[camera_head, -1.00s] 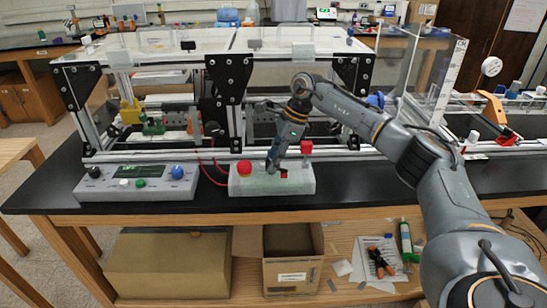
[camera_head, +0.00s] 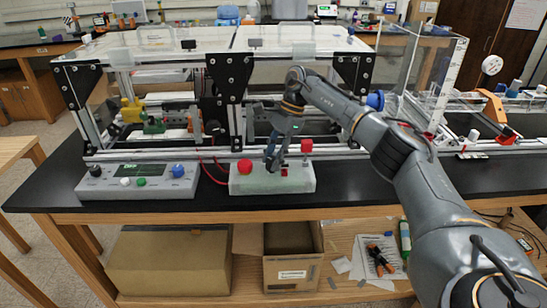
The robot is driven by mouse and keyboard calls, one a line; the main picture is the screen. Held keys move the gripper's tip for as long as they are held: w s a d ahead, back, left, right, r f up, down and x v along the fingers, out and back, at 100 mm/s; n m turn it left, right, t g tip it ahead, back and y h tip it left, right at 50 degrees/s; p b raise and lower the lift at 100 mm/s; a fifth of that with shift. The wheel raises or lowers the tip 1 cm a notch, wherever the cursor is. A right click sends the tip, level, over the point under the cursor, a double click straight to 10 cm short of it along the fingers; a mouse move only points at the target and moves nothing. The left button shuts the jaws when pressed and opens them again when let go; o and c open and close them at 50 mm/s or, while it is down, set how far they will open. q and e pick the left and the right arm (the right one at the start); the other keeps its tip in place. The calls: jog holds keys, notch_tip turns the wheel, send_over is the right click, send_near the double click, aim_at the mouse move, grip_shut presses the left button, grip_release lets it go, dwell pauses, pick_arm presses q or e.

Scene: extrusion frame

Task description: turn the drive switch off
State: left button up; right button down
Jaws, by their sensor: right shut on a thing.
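A pale switch box (camera_head: 258,185) sits on the black bench top. It has a round red button (camera_head: 244,167) at its left and a small red switch (camera_head: 285,172) near its middle, partly covered by the gripper. My left gripper is out of view.
A grey control panel (camera_head: 105,187) with a screen, a blue knob and several buttons stands left of the box. The extrusion frame (camera_head: 228,80) rises behind. Red wires (camera_head: 212,170) run beside the box. The bench front is clear.

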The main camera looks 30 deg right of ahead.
jog(key=c, duration=1)
grip_release()
jog(key=shift+r, duration=0.1)
jog(key=v, duration=1.2)
jog(key=shift+s, duration=0.1)
